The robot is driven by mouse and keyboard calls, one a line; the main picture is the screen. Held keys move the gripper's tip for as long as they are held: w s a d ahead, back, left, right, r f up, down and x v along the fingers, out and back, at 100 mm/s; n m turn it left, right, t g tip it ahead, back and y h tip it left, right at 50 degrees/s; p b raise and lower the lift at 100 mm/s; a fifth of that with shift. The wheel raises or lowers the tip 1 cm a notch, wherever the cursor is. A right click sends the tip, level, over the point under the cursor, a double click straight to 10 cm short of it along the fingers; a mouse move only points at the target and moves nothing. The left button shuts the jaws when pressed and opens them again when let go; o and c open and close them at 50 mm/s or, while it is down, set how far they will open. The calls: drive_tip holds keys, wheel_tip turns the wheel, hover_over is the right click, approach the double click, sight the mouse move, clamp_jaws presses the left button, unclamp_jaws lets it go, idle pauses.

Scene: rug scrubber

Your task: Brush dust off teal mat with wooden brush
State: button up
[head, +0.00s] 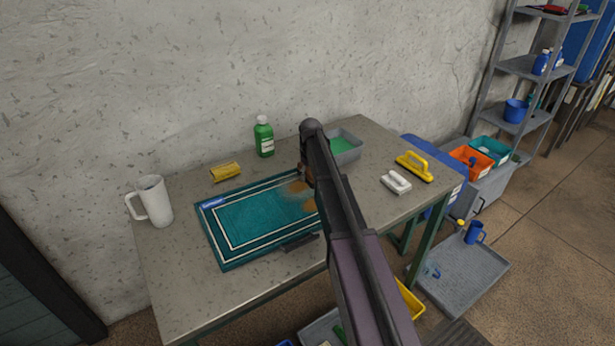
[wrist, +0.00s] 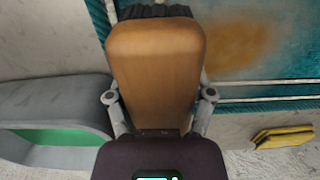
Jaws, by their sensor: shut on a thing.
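The teal mat (head: 255,218) with white border lines lies on the grey table. Brown dust (head: 299,187) shows on its right part, with another patch lower down partly behind my arm. The wrist view shows dust (wrist: 240,45) beside the brush. My gripper (wrist: 160,97) is shut on the wooden brush (wrist: 155,60), which has a tan block and dark bristles (wrist: 155,11). The brush is over the mat's right edge area; I cannot tell whether the bristles touch it. In the head view my arm hides most of the gripper and brush.
A grey basin (head: 346,158) with green contents stands right of the mat. A yellow sponge (head: 225,172), green bottle (head: 264,137) and white mug (head: 152,201) stand behind and left. White (head: 396,183) and yellow (head: 415,168) handled scrubbers lie at right. A dark piece (head: 300,242) sits at the mat's front edge.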

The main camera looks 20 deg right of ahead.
sight(301, 183)
drive_tip(key=shift+d, duration=0.1)
drive_tip(key=shift+s+a, duration=0.25)
drive_tip(key=shift+a, duration=0.75)
drive_tip(key=shift+s+a, duration=0.25)
drive_tip(key=shift+a, duration=0.75)
drive_tip(key=shift+s+a+f, duration=0.1)
drive_tip(key=shift+s+a, duration=0.1)
drive_tip(key=shift+a, duration=0.45)
drive_tip(key=shift+s+a, duration=0.25)
drive_tip(key=shift+a, duration=0.45)
drive_tip(key=shift+s+a+f, duration=0.1)
drive_tip(key=shift+s+a, duration=0.1)
drive_tip(key=shift+a, duration=0.45)
drive_tip(key=shift+d, duration=0.1)
drive_tip(key=shift+w+d+r, duration=0.1)
drive_tip(key=shift+w+d, duration=0.1)
drive_tip(key=shift+d, duration=0.45)
drive_tip(key=shift+w+d, duration=0.25)
drive_tip(key=shift+d, duration=0.45)
drive_tip(key=shift+w+d+r, duration=0.1)
drive_tip(key=shift+w+d, duration=0.1)
drive_tip(key=shift+d, duration=0.45)
drive_tip(key=shift+d, duration=0.2)
